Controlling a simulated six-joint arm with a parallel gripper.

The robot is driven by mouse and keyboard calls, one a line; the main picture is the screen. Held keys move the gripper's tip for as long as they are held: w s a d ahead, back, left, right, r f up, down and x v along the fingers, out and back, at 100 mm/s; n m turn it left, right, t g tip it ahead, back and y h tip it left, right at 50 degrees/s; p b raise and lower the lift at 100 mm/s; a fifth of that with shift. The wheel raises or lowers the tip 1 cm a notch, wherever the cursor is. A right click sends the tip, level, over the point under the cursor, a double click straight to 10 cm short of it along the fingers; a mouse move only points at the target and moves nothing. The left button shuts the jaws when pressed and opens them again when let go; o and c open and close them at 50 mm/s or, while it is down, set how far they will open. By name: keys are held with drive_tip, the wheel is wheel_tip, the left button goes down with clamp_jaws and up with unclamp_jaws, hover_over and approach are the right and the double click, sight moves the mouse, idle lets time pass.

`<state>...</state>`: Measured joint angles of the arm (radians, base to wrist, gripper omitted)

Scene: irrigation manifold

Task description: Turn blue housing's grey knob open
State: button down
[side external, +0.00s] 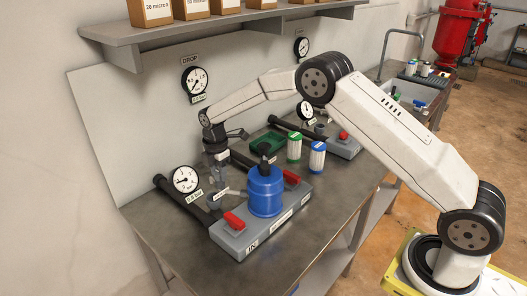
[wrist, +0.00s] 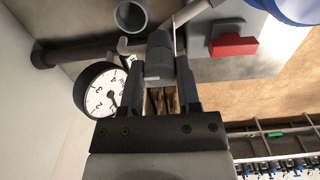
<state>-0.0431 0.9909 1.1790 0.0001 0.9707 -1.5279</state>
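The blue housing (side external: 265,192) stands upright on the grey manifold block (side external: 262,228), and its edge shows at the top right of the wrist view (wrist: 290,8). A grey knob (wrist: 160,55) lies between my gripper's (wrist: 160,75) two dark fingers in the wrist view. The fingers are apart, one on each side of it, with little visible gap. I cannot tell whether they press on it. In the side view my gripper (side external: 217,148) points down left of the blue housing, and the knob is hard to make out there.
Red handles (side external: 233,221) sit on the block; one shows in the wrist view (wrist: 233,45). A pressure gauge (side external: 185,180) stands close left of my gripper, also in the wrist view (wrist: 108,98). Green-capped (side external: 294,147) and blue-capped (side external: 317,158) cartridges stand behind. The front bench is clear.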

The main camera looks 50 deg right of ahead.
drive_tip(key=shift+m, duration=0.3)
drive_tip(key=m, duration=0.3)
drive_tip(key=shift+m, duration=0.4)
drive_tip(key=m, duration=0.4)
drive_tip(key=shift+m, duration=0.3)
drive_tip(key=m, duration=0.4)
drive_tip(key=shift+m, duration=2.5)
drive_tip(key=shift+c, duration=1.6)
unclamp_jaws()
